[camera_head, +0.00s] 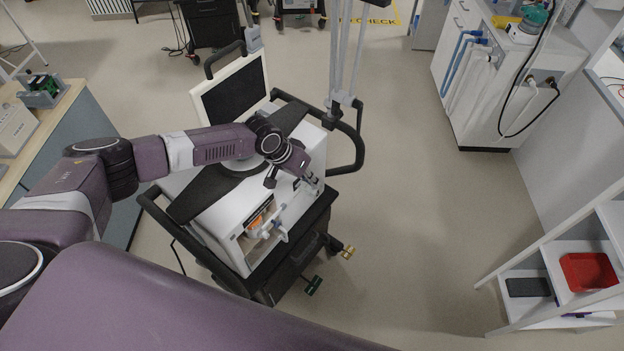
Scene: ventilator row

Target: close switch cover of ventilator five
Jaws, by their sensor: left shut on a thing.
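The ventilator (205,208) is a white box on a black cart in the middle of the view, with a dark screen (236,92) standing at its far side. My left arm reaches across its top from the left. My left gripper (312,187) is at the right edge of the ventilator, pointing down and shut on a small pale part there, which looks to be the switch cover. The part is mostly hidden by the fingers, so its angle cannot be told. My right gripper is out of view.
A black handle rail (360,150) curves around the cart's right side, close to my left gripper. Hose fittings (272,232) stick out at the front. A white shelf with a red bin (588,272) stands at right. The floor between is clear.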

